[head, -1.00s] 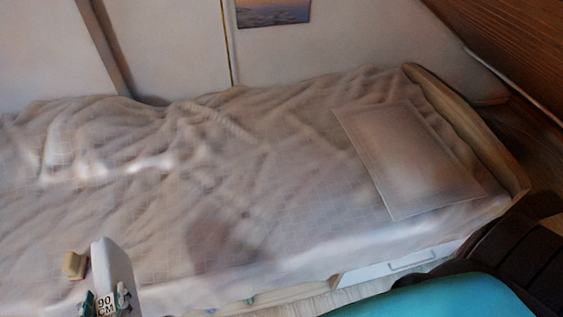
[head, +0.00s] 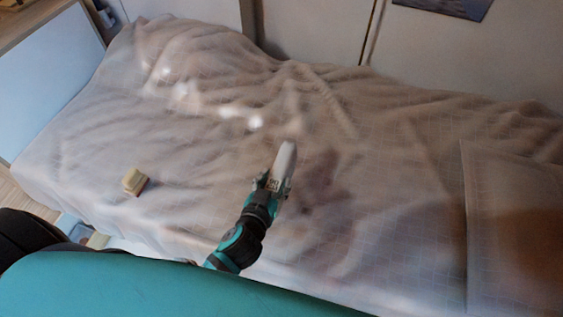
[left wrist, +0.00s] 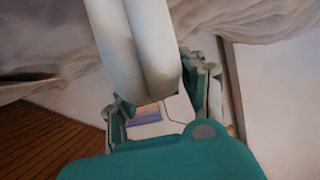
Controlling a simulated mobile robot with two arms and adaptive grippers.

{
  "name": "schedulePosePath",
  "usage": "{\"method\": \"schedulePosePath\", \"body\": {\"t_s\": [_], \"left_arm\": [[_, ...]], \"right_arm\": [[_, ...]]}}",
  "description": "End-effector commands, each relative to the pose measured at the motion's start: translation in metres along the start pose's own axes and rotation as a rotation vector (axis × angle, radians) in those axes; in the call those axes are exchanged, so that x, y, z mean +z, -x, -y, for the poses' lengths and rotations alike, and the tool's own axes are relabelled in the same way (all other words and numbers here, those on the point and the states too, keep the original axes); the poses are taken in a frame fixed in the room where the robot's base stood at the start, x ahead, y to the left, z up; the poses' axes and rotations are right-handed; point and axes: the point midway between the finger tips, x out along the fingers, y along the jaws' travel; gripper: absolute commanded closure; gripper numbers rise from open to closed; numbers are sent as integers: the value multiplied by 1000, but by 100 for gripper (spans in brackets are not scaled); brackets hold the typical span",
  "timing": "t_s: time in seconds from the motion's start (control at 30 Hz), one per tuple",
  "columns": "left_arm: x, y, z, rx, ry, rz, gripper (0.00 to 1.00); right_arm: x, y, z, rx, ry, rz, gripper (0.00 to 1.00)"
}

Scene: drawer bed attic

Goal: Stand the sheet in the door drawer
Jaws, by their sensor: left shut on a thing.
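The sheet (head: 286,163) is a white, folded, narrow bundle with a small 90 CM label at its lower end. My left gripper (head: 272,183) is shut on that lower end and holds the sheet over the middle of the bed. In the left wrist view the sheet (left wrist: 140,45) sticks out from between the fingers as two rounded white folds, with the left gripper (left wrist: 155,108) around its base. Part of an open-looking compartment (head: 75,230) shows low at the bed's left front; I cannot tell whether it is the door drawer. My right gripper is not in view.
The bed (head: 390,150) has a rumpled pale cover. A small beige block (head: 134,181) lies on it at the left, and a pillow (head: 490,220) at the right. A pale panel (head: 60,85) stands at the left end, a white wall (head: 320,25) behind.

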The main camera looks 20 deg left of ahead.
Motion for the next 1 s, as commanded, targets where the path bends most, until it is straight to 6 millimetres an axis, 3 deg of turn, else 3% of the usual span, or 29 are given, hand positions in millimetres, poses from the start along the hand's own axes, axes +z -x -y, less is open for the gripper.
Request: {"method": "schedulePosePath", "body": {"t_s": [0.17, 0.33, 0.53, 0.73, 1.0], "left_arm": [[-18, -45, 14, 0, -4, -6, 100], [-25, -74, 23, 0, -2, -4, 100], [-19, -86, 26, 0, 1, 1, 100], [5, -96, 25, 1, 0, 1, 100], [6, -96, 25, 2, 1, -1, 100]], "right_arm": [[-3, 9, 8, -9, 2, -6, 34], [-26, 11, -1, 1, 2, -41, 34], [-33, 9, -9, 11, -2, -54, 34], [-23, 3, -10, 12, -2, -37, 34], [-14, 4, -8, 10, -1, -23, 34]]}}
